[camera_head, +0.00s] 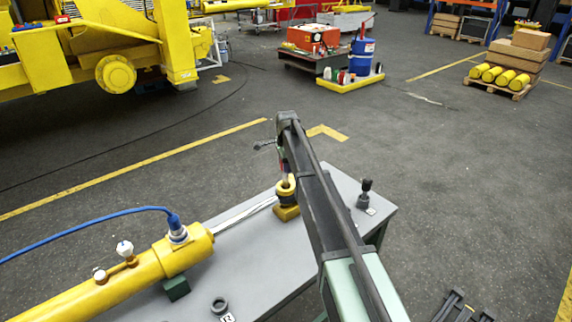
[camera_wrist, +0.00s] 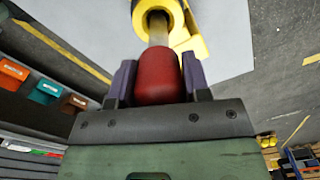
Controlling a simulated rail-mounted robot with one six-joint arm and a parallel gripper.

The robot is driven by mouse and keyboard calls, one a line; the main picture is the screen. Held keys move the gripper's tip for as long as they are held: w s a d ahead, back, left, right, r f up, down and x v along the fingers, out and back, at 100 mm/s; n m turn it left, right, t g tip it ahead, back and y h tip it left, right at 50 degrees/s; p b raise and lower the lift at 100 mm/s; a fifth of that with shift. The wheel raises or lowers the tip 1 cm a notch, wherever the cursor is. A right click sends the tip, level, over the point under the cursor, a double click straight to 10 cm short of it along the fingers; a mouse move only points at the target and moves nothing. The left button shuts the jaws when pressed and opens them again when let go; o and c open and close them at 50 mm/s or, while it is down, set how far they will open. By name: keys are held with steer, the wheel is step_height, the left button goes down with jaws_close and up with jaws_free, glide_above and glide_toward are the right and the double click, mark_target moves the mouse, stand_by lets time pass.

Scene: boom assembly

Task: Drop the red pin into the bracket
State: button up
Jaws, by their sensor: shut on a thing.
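The red pin (camera_wrist: 158,80) has a rounded red head and a grey metal shank. My gripper (camera_wrist: 158,68) is shut on the red head, with one dark purple finger on each side. The shank points away from my gripper and lines up with the round hole of the yellow bracket (camera_wrist: 197,42). Its end overlaps the hole; I cannot tell how deep it sits. In the head view the yellow bracket (camera_head: 287,213) stands on the grey table, with my gripper above it, mostly hidden by my arm.
A yellow cylinder (camera_head: 105,285) with a blue hose lies on the grey table (camera_head: 255,255), its bright rod (camera_head: 245,215) reaching the bracket. A dark upright fitting (camera_head: 365,193) stands at the right, and a dark ring (camera_head: 219,305) lies in front.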

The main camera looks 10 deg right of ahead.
mark_target(286, 178)
step_height(286, 178, down, 7)
steer(key=b, duration=0.6)
steer(key=shift+r, duration=0.1)
steer(key=o, duration=1.2)
step_height(286, 178, up, 11)
steer(key=p, duration=1.1)
steer(key=shift+s+r, duration=0.1)
steer(key=shift+s, duration=0.05)
steer(key=shift+f, duration=0.2)
